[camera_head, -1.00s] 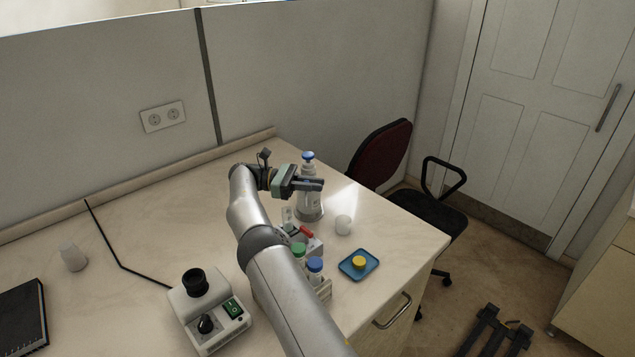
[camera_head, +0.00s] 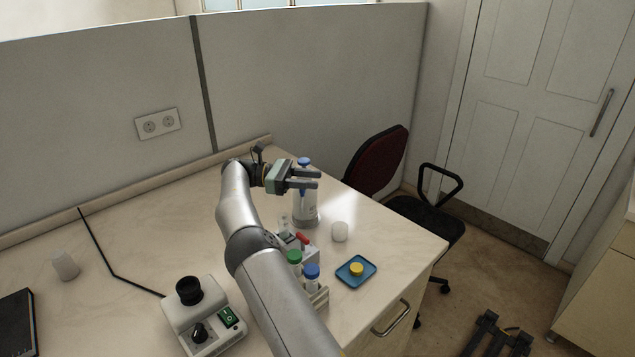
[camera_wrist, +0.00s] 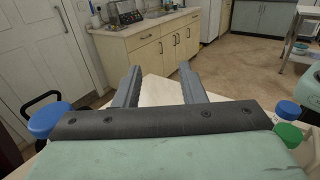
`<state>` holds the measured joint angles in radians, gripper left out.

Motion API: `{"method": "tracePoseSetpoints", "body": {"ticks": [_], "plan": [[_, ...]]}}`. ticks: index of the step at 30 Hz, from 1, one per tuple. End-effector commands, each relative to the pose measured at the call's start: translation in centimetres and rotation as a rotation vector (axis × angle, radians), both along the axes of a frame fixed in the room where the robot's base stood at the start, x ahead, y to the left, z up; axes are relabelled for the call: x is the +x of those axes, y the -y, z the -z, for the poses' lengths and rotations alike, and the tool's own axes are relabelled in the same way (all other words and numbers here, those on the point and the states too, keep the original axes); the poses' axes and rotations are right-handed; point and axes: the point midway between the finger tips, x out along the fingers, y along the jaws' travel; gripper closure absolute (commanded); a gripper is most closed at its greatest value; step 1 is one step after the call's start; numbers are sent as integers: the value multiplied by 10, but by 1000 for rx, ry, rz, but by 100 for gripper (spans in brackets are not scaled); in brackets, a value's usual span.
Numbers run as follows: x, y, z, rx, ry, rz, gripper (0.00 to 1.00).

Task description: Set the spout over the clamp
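A clear bottle (camera_head: 305,207) with a blue top (camera_head: 304,162) stands upright on the table. The blue top also shows at the left edge of the wrist view (camera_wrist: 48,118), outside the fingers. My gripper (camera_head: 319,179) is level beside the bottle's upper part and overlaps it in the head view; I cannot tell if they touch. In the wrist view the fingers (camera_wrist: 161,67) are apart with nothing between them. I cannot tell which parts are the spout and clamp.
A rack holds tubes with green (camera_head: 294,257) and blue (camera_head: 312,271) caps, partly behind my arm. A white cup (camera_head: 339,231) and a blue tray (camera_head: 344,277) with a yellow piece (camera_head: 357,269) stand right. A mixer (camera_head: 203,324) stands front left.

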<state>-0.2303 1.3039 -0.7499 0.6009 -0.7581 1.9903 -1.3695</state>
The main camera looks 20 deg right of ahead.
Motion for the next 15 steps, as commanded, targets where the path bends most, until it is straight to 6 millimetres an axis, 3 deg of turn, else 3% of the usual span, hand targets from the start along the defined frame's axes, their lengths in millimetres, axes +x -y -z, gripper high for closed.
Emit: {"method": "tracePoseSetpoints", "body": {"ticks": [8,11,15], "plan": [[-32,-9,-36,6,2,-2,63],[-48,-12,-54,6,2,-3,63],[-74,-18,-64,6,0,-3,63]]}}
